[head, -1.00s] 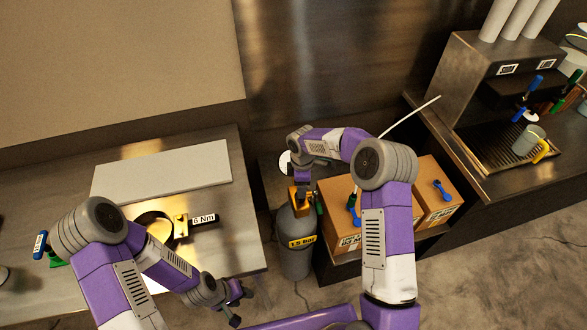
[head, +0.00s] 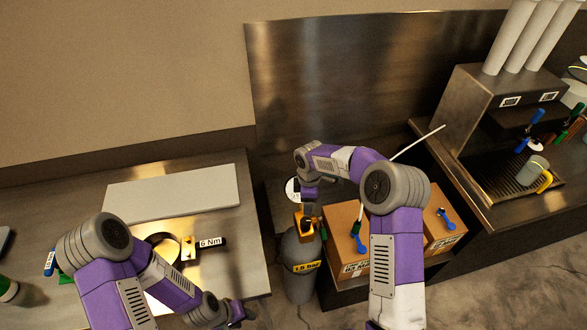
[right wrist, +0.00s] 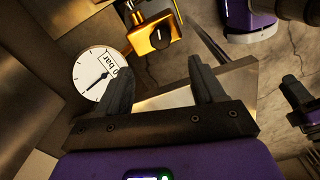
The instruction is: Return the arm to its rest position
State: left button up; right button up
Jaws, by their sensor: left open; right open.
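My right arm reaches in over the gas cylinder (head: 300,280), and its gripper (head: 308,194) hangs just above the cylinder's orange valve block (head: 306,228). In the right wrist view this gripper (right wrist: 163,72) is open with nothing between its fingers. The orange valve block (right wrist: 152,36) with a black knob lies beyond the fingertips, apart from them. A round white gauge (right wrist: 98,73) shows left of the fingers. My left gripper (head: 238,314) is low in the head view, open and empty near the left table's front right corner.
The left steel table (head: 235,270) holds a pale slab (head: 172,193) and a tool with a 6 Nm label (head: 210,242). Cardboard boxes (head: 345,225) stand right of the cylinder. A steel machine (head: 475,105) stands on the right counter.

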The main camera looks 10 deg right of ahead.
jog(key=s+a+f+m+y, duration=0.2)
jog(key=s+a+f+m, duration=0.15)
jog(key=s+f, duration=0.25)
jog(key=s+a+f+m+y, duration=0.2)
jog(key=s+a+f+m, duration=0.15)
jog(key=s+f, duration=0.2)
jog(key=s+f+m, duration=0.2)
jog(key=s+m, duration=0.3)
jog(key=s, duration=0.3)
jog(key=s+f+m, duration=0.2)
jog(key=s+m, duration=0.4)
jog(key=s, duration=0.2)
notch_tip(320, 180, down, 15)
jog(key=b, duration=1.5)
jog(key=shift+s+d+t+b, duration=0.3)
jog(key=shift+s+d+b, duration=0.05)
jog(key=shift+f, duration=0.1)
